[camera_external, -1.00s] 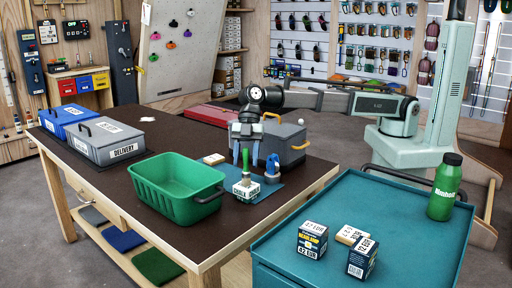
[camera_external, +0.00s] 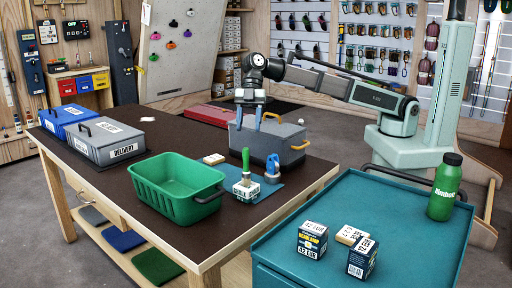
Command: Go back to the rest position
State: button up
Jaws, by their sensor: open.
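My gripper (camera_external: 250,118) is open and empty, with its blue fingers pointing down above the dark table. It is over the near left part of the grey box (camera_external: 272,142), clear of the small things below it. A brush with a green handle (camera_external: 246,162) stands upright in or behind a small white labelled box (camera_external: 246,189); I cannot tell which. A blue and grey round item (camera_external: 272,168) is just right of it on a blue mat (camera_external: 268,188).
A green basket (camera_external: 166,190) stands at the table's front. A grey DELIVERY case (camera_external: 112,150) and a blue case (camera_external: 66,118) are at the left. The teal cart (camera_external: 400,225) holds small boxes (camera_external: 312,238) and a green bottle (camera_external: 445,190). A small tan block (camera_external: 213,159) lies mid-table.

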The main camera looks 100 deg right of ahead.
jog(key=shift+d+r, duration=0.3)
jog(key=shift+r, duration=0.15)
